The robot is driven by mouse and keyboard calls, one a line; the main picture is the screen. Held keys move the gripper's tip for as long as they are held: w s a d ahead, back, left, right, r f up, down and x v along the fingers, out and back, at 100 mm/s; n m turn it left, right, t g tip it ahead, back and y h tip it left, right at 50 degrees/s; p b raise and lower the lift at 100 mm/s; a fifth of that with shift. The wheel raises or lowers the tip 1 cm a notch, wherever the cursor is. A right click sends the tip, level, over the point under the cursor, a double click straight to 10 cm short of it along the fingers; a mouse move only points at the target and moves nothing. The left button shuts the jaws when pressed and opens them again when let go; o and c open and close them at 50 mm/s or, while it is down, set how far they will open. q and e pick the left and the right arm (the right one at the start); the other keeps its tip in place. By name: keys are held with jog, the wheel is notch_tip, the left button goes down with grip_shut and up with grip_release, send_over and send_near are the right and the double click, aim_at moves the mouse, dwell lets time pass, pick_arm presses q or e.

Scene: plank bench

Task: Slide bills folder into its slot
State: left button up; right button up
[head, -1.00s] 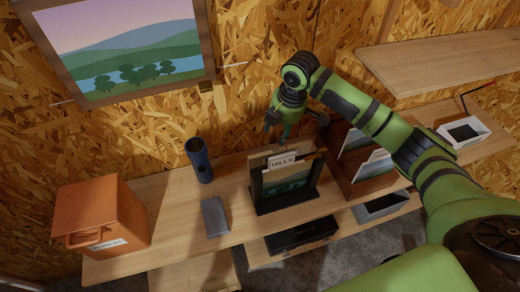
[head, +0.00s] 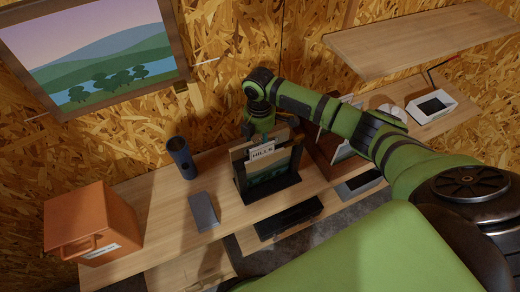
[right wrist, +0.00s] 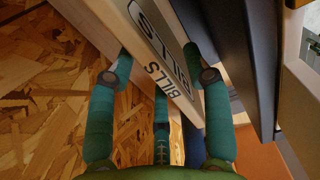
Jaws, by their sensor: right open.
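The bills folder (head: 262,152), with a white BILLS tab, stands upright at the black rack (head: 268,196) on the plank bench. Its lower part is hidden behind the rack's front. My right gripper (head: 264,134) is just above and behind the tab, fingers pointing down. In the right wrist view the folder's labelled edge (right wrist: 155,50) lies between the spread teal fingers (right wrist: 160,85); the gripper is open, and I cannot tell whether any finger touches the folder. My left gripper is out of view.
A blue cup-like cylinder (head: 181,157) and a grey slab (head: 203,211) are left of the rack. An orange box (head: 85,220) stands at the bench's left end. A brown wooden holder (head: 322,150) is close on the right, and a shelf (head: 425,35) overhangs at upper right.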

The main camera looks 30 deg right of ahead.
grip_shut()
jog(key=shift+r, duration=0.1)
